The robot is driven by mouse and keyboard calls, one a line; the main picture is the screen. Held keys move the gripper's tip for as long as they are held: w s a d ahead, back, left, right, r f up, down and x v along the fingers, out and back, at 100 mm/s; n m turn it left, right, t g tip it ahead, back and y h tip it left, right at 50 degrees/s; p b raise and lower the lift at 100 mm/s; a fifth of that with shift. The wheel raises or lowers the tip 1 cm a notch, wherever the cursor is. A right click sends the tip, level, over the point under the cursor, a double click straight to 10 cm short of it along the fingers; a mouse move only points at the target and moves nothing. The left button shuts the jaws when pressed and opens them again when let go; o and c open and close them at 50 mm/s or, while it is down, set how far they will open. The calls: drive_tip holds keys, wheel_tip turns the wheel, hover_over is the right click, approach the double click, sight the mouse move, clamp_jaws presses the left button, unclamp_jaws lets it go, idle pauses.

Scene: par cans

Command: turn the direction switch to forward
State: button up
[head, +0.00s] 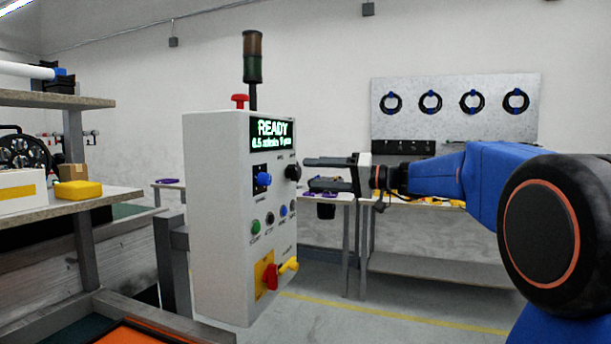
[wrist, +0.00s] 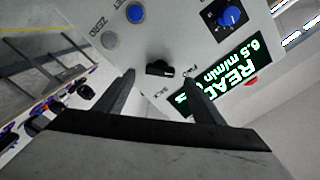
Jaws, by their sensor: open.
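The control box (head: 215,215) stands left of my gripper in the head view, its display reading READY. A black knob (head: 293,172) is at the upper right of its front face; I take it for the direction switch.
A blue knob (head: 263,179) sits left of the black one, with several small buttons below. A red and yellow switch (head: 270,276) is lower down. A red button (head: 240,99) and light tower (head: 252,58) top the box. Shelves stand left; a workbench (head: 430,207) is behind.

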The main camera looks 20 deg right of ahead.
drive_tip(key=v, duration=1.2)
drive_tip(key=shift+d, duration=0.1)
drive_tip(key=s+a+f+m+g+h, duration=0.1)
drive_tip(key=s+a+f+g+h, duration=0.2)
drive_tip(key=s+a+f, duration=0.6)
drive_tip(key=s+a+f+m+g+h, duration=0.1)
drive_tip(key=s+a+f+g+h, duration=0.35)
drive_tip(key=f, duration=0.75)
drive_tip(key=s+d+f+t+h, duration=0.1)
drive_tip(key=s+d+f+h, duration=0.2)
drive_tip(key=s+f, duration=0.5)
drive_tip(key=s+d+f+n+h, duration=0.1)
drive_tip(key=s+d+f+h, duration=0.2)
drive_tip(key=s+f, duration=0.6)
drive_tip(key=shift+s+t+h, duration=0.35)
drive_tip(key=shift+s+h, duration=0.2)
drive_tip(key=shift+s, duration=0.6)
drive_tip(key=shift+d, duration=0.1)
